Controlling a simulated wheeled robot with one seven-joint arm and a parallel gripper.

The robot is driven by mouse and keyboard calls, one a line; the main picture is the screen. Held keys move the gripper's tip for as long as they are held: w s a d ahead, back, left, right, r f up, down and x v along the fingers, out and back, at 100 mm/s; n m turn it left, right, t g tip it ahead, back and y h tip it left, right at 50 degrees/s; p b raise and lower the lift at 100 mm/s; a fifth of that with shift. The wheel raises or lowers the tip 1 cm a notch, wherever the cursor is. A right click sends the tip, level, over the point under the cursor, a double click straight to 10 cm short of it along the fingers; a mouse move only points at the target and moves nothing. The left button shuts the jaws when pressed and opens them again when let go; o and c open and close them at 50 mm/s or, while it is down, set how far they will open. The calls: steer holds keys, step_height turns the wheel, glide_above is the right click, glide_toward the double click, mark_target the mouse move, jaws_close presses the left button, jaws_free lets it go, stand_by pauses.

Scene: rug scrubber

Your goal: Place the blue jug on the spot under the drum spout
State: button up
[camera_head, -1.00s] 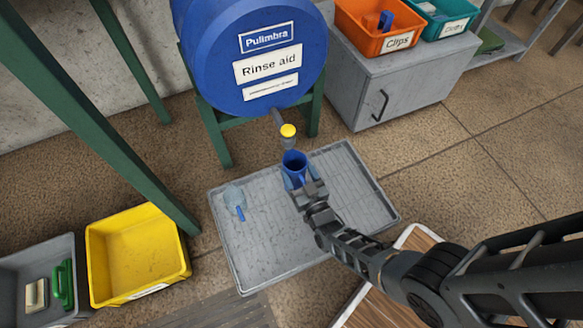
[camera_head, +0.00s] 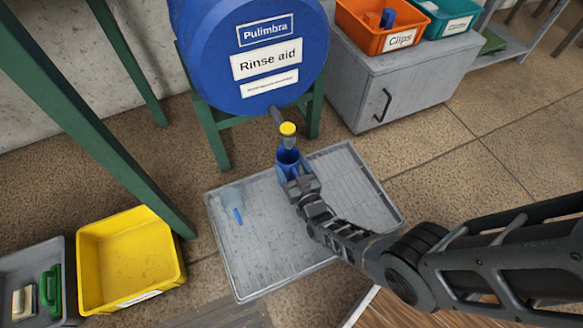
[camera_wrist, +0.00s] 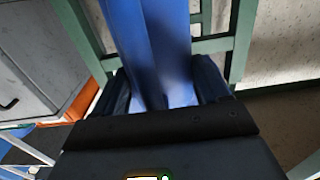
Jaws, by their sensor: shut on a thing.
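The blue jug (camera_head: 288,160) is upright with its open mouth just below the drum spout (camera_head: 287,138). My gripper (camera_head: 297,183) is shut on the jug from the near side and hides part of it. In the wrist view the blue jug (camera_wrist: 160,60) fills the middle between my dark fingers. The blue drum (camera_head: 250,55), labelled Rinse aid, lies on a green stand. The spout has a yellow cap on top. The grey tray (camera_head: 340,175) lies on the floor below. I cannot tell whether the jug's base touches the tray, and no marked spot shows.
A clear scoop or cup with a blue handle (camera_head: 238,214) lies at the tray's left. A yellow bin (camera_head: 130,255) and a grey bin (camera_head: 30,268) stand at left. A grey cabinet (camera_head: 400,80) with an orange bin (camera_head: 372,30) stands at right. Green stand legs flank the spout.

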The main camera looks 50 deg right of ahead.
steer(key=shift+f, duration=0.1)
steer(key=o, duration=1.4)
steer(key=p+v, duration=0.2)
steer(key=v, duration=1)
steer(key=shift+p, duration=0.4)
steer(key=shift+s, duration=0.15)
